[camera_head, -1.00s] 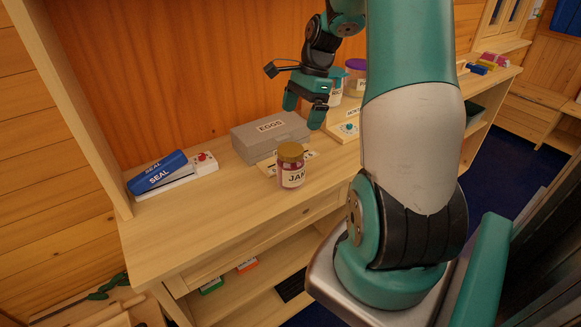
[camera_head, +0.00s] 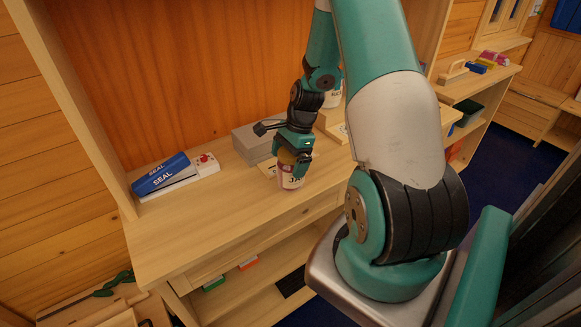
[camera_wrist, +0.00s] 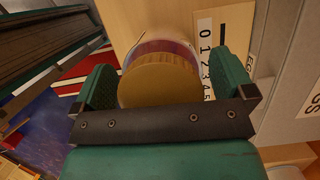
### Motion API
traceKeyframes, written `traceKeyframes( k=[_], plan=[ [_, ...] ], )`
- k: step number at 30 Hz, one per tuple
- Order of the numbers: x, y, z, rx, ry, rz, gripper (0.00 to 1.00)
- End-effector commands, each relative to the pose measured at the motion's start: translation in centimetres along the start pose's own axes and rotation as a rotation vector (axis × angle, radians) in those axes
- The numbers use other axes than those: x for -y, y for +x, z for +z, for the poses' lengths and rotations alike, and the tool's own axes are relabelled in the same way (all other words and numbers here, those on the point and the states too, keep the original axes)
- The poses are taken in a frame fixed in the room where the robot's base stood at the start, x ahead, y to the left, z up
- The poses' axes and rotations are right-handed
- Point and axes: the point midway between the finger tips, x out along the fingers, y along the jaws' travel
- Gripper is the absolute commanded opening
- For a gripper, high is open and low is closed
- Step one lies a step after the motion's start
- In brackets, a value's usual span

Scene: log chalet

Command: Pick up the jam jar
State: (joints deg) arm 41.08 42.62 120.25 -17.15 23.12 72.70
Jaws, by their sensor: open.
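The jam jar (camera_head: 291,182) stands upright on the wooden counter, with a gold lid and a label reading JAM. My gripper (camera_head: 290,163) is over it from above, its fingers on either side of the lid, hiding much of the jar's top. In the wrist view the gold lid (camera_wrist: 158,82) of the jar lies between the two green fingers of my gripper (camera_wrist: 160,88). The fingers are open, and a gap shows on the right of the lid; on the left the lid is close to the finger.
A grey EGGS box (camera_head: 250,142) stands just behind the jar. A card with numbers (camera_wrist: 212,60) lies beside it. A blue SEAL device (camera_head: 163,176) sits at the left of the counter (camera_head: 200,225). The counter's front left is clear.

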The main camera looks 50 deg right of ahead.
Motion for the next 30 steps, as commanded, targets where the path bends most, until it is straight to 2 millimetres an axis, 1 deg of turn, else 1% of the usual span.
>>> traceKeyframes(
  k=[3,4,5,6,8,9,11,12,19,23,26,29,30],
  plan=[
    [0.0,0.0,0.0,0.0,0.0,0.0,1.0],
    [0.0,0.0,0.0,0.0,0.0,0.0,0.95],
    [0.0,0.0,0.0,0.0,0.0,0.0,0.89],
    [0.0,0.0,0.0,0.0,0.0,0.0,0.79],
    [0.0,0.0,0.0,0.0,0.0,0.0,0.66],
    [0.0,0.0,0.0,0.0,0.0,0.0,0.56],
    [0.0,0.0,0.0,0.0,0.0,0.0,0.43],
    [0.1,-0.1,0.0,0.0,-0.001,-0.001,0.37],
    [0.1,-0.2,0.0,0.0,-0.001,-0.002,0.37],
    [0.1,-0.7,0.2,0.0,-0.001,-0.002,0.37],
    [0.2,-1.6,0.4,-0.001,-0.002,-0.005,0.37],
    [0.1,-3.2,0.9,-0.001,-0.002,-0.007,0.37],
    [0.2,-4.2,1.2,-0.002,-0.003,-0.009,0.37]
  ],
)
